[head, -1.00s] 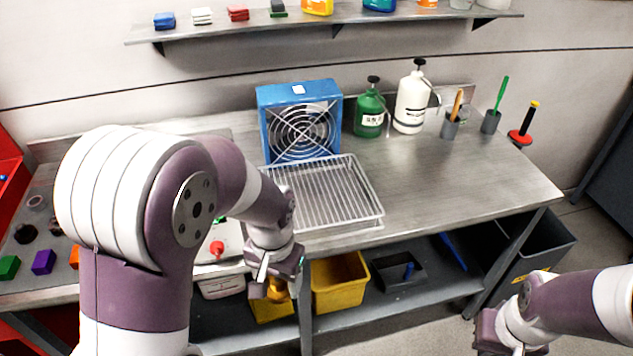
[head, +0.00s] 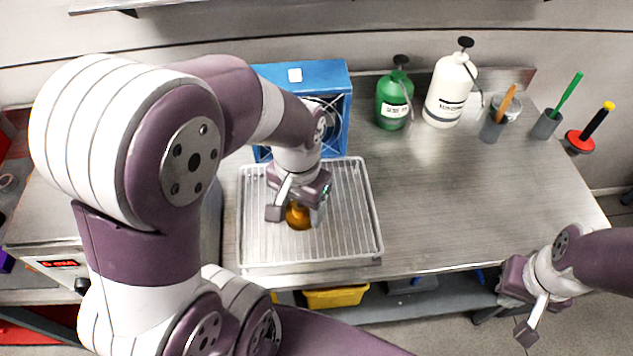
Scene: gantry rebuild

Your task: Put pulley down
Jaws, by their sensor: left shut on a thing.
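An orange-brown pulley (head: 298,215) shows between the fingers of my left gripper (head: 297,212). The gripper is shut on it over the wire rack tray (head: 352,225), left of the rack's middle. The gripper hides part of the pulley, and I cannot tell whether the pulley touches the rack. My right gripper (head: 513,306) is at the lower right, in front of the bench and away from the pulley. Whether its fingers are open or shut is not clear.
A blue fan (head: 337,80) stands behind the rack. A green bottle (head: 393,100), a white bottle (head: 450,90) and brush holders (head: 546,125) stand along the back. The steel bench (head: 470,200) right of the rack is clear. A yellow bin (head: 336,297) sits below.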

